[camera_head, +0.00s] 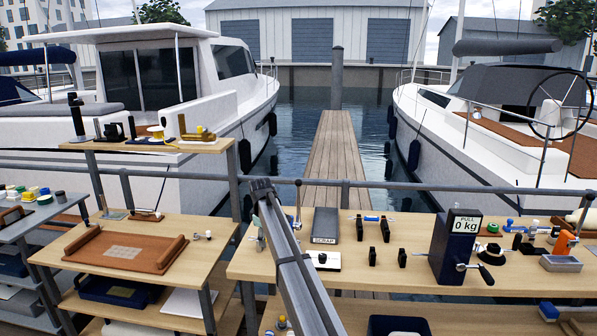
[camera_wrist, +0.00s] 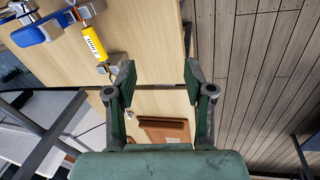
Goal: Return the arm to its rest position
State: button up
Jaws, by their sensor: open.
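My gripper (camera_wrist: 158,80) is in the wrist view with its two dark green fingers wide apart. Nothing is between the fingers. It is above the wooden benches, with a bench top (camera_wrist: 160,102) showing between and beyond the fingers. I cannot tell its height above the wood. In the head view I cannot make out the fingers; a long grey bar rises from the bottom edge to the middle, and I cannot tell whether it is part of my arm.
A brown tray (camera_head: 125,249) lies on the left bench; it shows in the wrist view too (camera_wrist: 165,130). A blue box reading "PULL 0 kg" (camera_head: 455,246) stands on the right bench among small tools. A yellow cylinder (camera_wrist: 95,45) lies left of my gripper. Railings and boats stand behind.

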jog(key=s+d+f+m+g, duration=0.1)
jog(key=s+d+f+m, duration=0.35)
jog(key=s+f, duration=0.75)
jog(key=s+d+f+m+g, duration=0.1)
jog(key=s+d+f+m, duration=0.1)
jog(key=s+d+f, duration=0.75)
jog(key=s+d+f+m+g, duration=0.2)
jog(key=s+d+f+m, duration=0.2)
jog(key=s+f, duration=1.05)
jog(key=s+d+f+m+g, duration=0.1)
jog(key=s+d+f, duration=0.2)
jog(key=s, duration=1)
jog(key=s+d+f+m+g, duration=0.1)
jog(key=s+d+f, duration=0.3)
jog(key=s, duration=1)
jog(key=s+d+f+m+g, duration=0.2)
jog(key=s+d+f+g, duration=0.1)
jog(key=s, duration=1)
notch_tip(320, 180, down, 3)
jog(key=shift+s+d+r+b, duration=0.1)
jog(key=shift+s+d+b, duration=0.25)
jog(key=shift+d, duration=0.25)
